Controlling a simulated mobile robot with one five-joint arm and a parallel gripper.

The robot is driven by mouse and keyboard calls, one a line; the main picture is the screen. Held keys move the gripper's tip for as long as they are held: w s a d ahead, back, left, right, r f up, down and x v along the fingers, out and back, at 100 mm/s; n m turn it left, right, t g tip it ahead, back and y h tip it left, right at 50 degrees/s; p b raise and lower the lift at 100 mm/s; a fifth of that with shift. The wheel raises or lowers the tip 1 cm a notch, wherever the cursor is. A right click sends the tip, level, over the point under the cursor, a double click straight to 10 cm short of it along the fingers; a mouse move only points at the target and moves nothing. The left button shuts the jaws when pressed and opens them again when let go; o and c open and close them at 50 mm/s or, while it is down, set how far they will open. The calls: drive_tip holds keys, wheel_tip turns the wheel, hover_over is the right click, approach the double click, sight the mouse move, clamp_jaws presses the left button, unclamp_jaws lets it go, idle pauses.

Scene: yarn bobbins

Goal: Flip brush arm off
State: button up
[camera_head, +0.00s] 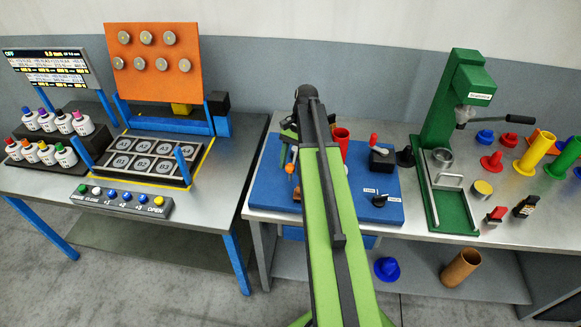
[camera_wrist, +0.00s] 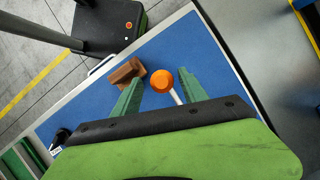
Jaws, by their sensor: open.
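An orange ball (camera_wrist: 162,81) on a white rod sits over a blue board in the wrist view; it looks like a lever knob. No readable label marks it as the brush arm. My gripper (camera_wrist: 160,77) is open, with its two green fingers on either side of the ball. I cannot tell whether they touch it. In the head view an orange piece (camera_head: 290,168) with a pale rod shows just left of my arm, on the blue board (camera_head: 262,190). My arm hides part of the board there, and my fingertips are not clear in that view.
A brown block (camera_wrist: 126,71) lies close to the left finger. On the board stand a red cup (camera_head: 341,136), a black box with a red-tipped lever (camera_head: 382,158) and a black knob (camera_head: 379,200). A green press (camera_head: 444,105) stands to the right.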

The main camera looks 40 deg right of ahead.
drive_tip(key=p+v, duration=1.1)
drive_tip(key=v, duration=0.2)
drive_tip(key=shift+r, duration=0.25)
